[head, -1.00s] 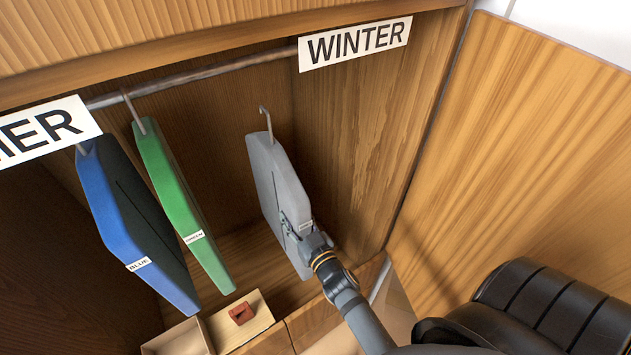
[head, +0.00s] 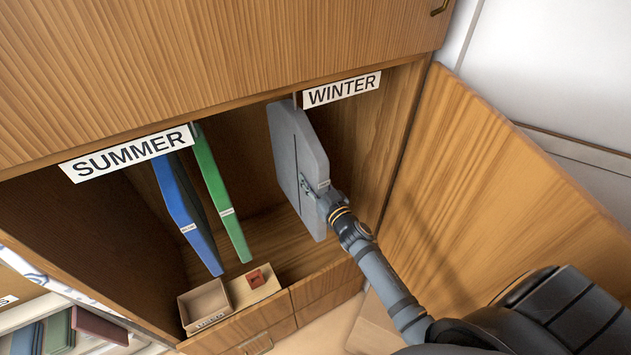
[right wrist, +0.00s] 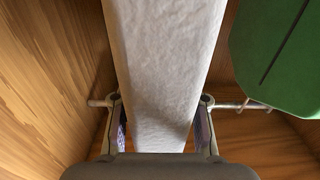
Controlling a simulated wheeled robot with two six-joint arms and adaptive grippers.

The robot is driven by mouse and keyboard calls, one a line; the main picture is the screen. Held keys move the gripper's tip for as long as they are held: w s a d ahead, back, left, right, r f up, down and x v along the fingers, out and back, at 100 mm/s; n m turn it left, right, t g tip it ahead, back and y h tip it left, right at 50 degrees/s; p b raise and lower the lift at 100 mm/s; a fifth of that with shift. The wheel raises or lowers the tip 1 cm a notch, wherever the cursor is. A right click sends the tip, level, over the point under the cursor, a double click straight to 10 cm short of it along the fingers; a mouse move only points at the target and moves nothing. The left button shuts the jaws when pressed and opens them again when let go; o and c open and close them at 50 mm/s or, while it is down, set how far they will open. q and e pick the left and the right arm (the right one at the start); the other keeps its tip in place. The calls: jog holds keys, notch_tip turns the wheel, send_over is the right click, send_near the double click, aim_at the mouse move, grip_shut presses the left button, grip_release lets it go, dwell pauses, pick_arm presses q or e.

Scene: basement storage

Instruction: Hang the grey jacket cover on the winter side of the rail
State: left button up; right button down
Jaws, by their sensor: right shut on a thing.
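The grey jacket cover (head: 297,150) hangs upright inside the wardrobe, just left of and below the WINTER sign (head: 341,90). My right gripper (head: 316,190) is shut on its lower front edge, near a small tag. The right wrist view shows the pale cover (right wrist: 165,60) between the two fingers (right wrist: 162,130). The top of its hook and the rail are hidden behind the wardrobe's front board in the head view, so I cannot tell whether the hook is on the rail. My left gripper is not in view.
A blue cover (head: 185,215) and a green cover (head: 222,195) hang near the SUMMER sign (head: 130,153). An open box (head: 205,303) and a red block (head: 255,277) are below them. An open wooden door (head: 500,190) stands right. Free room separates green from grey.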

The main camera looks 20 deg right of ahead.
jog(key=shift+w+a+r, duration=0.15)
jog(key=shift+w+r, duration=0.05)
jog(key=shift+w, duration=1)
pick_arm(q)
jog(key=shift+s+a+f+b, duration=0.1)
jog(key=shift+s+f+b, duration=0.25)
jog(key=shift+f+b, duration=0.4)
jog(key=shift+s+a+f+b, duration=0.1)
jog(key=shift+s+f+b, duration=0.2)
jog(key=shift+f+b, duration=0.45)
pick_arm(e)
jog(key=shift+w+a+f, duration=0.1)
jog(key=shift+w+f, duration=0.4)
jog(key=shift+w, duration=0.25)
jog(key=shift+w+a+f, duration=0.1)
jog(key=shift+w+f, duration=0.45)
jog(key=shift+w, duration=0.25)
jog(key=shift+w+a+f, duration=0.1)
jog(key=shift+w+f, duration=0.4)
jog(key=shift+w, duration=0.25)
